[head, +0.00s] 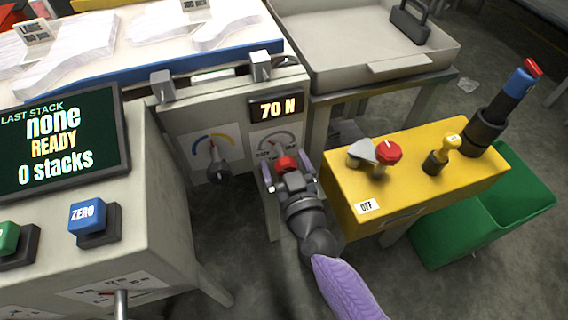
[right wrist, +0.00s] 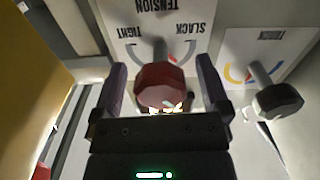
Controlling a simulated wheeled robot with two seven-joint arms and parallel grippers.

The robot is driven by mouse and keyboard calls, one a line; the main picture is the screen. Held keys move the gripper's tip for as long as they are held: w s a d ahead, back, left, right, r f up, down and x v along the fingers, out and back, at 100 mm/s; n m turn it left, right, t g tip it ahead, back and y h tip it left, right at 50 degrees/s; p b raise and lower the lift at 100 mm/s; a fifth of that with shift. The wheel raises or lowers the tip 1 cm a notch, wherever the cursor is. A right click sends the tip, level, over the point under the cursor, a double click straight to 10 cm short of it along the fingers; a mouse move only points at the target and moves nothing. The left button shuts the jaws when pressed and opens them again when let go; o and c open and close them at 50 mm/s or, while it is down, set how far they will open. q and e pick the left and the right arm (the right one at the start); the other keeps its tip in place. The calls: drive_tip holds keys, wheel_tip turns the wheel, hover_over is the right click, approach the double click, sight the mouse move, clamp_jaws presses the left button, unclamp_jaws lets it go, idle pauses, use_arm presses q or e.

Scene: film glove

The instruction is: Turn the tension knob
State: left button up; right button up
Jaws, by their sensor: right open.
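The red tension knob (head: 286,163) sits on the front panel of the grey machine, below a display (head: 277,107) reading "70 N". In the right wrist view the knob (right wrist: 162,86) stands out from a plate (right wrist: 190,30) marked "TENSION", "TIGHT" and "SLACK". My right gripper (head: 290,176) is open, its fingers one on each side of the knob. In the right wrist view the gripper (right wrist: 165,98) shows gaps between both fingers and the knob. My left gripper is not in view.
A dark knob (head: 218,172) with a coloured dial stands left of the tension knob. A yellow box (head: 440,180) with a red knob (head: 388,152) and levers stands close on the right. A screen (head: 58,140) reads "READY", "0 stacks". A green bin (head: 470,240) is at the lower right.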

drive_tip(key=shift+w+a, duration=0.15)
drive_tip(key=shift+w, duration=0.2)
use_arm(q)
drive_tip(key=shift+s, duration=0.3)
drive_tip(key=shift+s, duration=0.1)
use_arm(e)
drive_tip(key=shift+c, duration=0.2)
